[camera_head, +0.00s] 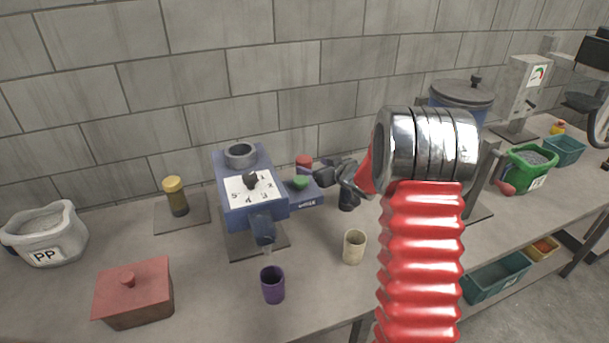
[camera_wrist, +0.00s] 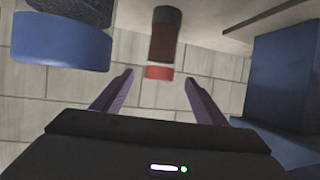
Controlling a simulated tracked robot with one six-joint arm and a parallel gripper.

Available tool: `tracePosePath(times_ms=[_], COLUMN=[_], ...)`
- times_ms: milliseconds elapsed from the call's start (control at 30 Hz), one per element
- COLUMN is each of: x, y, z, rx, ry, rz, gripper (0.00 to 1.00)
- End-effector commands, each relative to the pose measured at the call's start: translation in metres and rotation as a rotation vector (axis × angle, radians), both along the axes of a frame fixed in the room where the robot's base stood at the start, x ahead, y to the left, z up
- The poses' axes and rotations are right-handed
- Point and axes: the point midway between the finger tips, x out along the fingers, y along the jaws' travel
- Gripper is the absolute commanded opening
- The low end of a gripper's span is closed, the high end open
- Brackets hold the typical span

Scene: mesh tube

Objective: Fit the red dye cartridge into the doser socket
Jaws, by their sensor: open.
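My gripper (camera_head: 338,172) is to the right of that red top. The blue doser (camera_head: 228,188) stands left of it, with a white dial face. A grey ring (camera_head: 240,152) on its top looks like the socket; its inside is hard to see.
A blue box with a green button (camera_head: 304,199) stands right of the doser. A yellow cartridge (camera_head: 176,197) stands left. A purple cup (camera_head: 272,285), beige cup (camera_head: 354,247) and red lidded box (camera_head: 134,292) are in front. A blue lidded pot (camera_head: 462,98) stands behind my arm.

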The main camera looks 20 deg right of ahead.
Motion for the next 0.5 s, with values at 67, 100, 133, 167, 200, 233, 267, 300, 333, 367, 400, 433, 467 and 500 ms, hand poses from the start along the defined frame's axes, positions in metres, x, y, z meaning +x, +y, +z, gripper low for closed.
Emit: tracePosePath(times_ms=[67,100,133,167,200,233,267,300,333,367,400,433,467,500], x=[0.0,0.0,0.0,0.0,0.001,0.002,0.003,0.005,0.008,0.011,0.015,0.018,0.022,0.027], y=[0.0,0.0,0.0,0.0,0.0,0.001,0.001,0.001,0.002,0.003,0.003,0.004,0.005,0.006], z=[0.0,0.0,0.0,0.0,0.0,-0.001,-0.001,-0.002,-0.003,-0.004,-0.006,-0.007,-0.009,-0.011], rx=[0.0,0.0,0.0,0.0,0.0,0.0,0.0,0.0,0.0,0.0,0.0,0.0,-0.001,0.0], ry=[0.0,0.0,0.0,0.0,0.0,0.0,0.0,0.0,0.0,0.0,0.001,0.001,0.0,0.002], rz=[0.0,0.0,0.0,0.0,0.0,0.0,0.001,0.001,0.001,0.001,0.001,0.001,0.001,0.001], gripper=[0.66,0.66,0.66,0.66,0.66,0.66,0.66,0.66,0.66,0.66,0.66,0.66,0.66,0.66])
